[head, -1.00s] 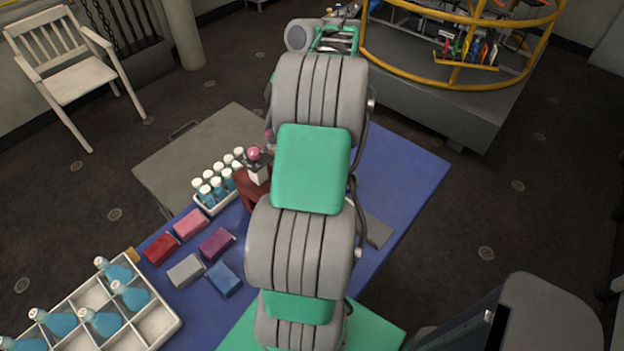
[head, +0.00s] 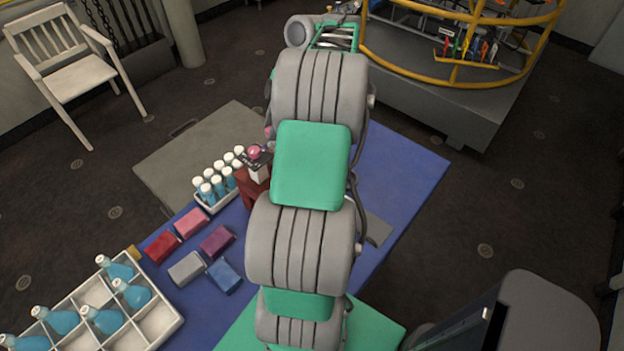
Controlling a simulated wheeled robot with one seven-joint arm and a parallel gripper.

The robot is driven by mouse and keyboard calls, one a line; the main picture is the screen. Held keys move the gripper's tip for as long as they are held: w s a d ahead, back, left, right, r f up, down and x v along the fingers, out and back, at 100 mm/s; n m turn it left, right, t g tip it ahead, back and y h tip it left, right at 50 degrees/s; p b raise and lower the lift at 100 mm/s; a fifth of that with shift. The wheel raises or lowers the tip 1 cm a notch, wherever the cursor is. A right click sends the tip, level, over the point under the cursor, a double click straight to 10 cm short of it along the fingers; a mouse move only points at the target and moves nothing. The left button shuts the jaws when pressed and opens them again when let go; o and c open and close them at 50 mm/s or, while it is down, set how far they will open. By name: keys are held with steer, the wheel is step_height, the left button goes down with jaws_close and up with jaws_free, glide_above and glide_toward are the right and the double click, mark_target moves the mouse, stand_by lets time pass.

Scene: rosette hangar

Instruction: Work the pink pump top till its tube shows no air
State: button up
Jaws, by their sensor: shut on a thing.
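The pink pump top (head: 254,152) is a small round knob just left of my arm in the head view. Dark parts show right under it, too small to make out. Below it a small whitish body (head: 260,172) sits on a dark red stand (head: 252,190), partly hidden by my arm. Its tube and any air in it cannot be seen. My arm crosses the middle of the view and covers what lies behind it. I cannot make out my gripper's fingers, so their place relative to the pump top is not shown.
A white rack (head: 212,207) of white-capped blue vials stands left of the pump. Several coloured blocks (head: 217,241) lie on the blue mat (head: 408,165). A divided white tray (head: 165,326) holds blue bottles at lower left. A yellow round cage (head: 462,84) stands behind.

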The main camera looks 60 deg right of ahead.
steer(key=shift+f+b, duration=0.65)
steer(key=shift+f, duration=0.1)
steer(key=shift+r+p, duration=1)
steer(key=shift+r, duration=0.05)
steer(key=shift+f+b, duration=1)
steer(key=shift+f, duration=0.05)
stand_by(0.3)
steer(key=o, duration=1)
steer(key=shift+r, duration=0.1)
step_height(320, 180, up, 7)
steer(key=p, duration=0.6)
steer(key=shift+p, duration=0.4)
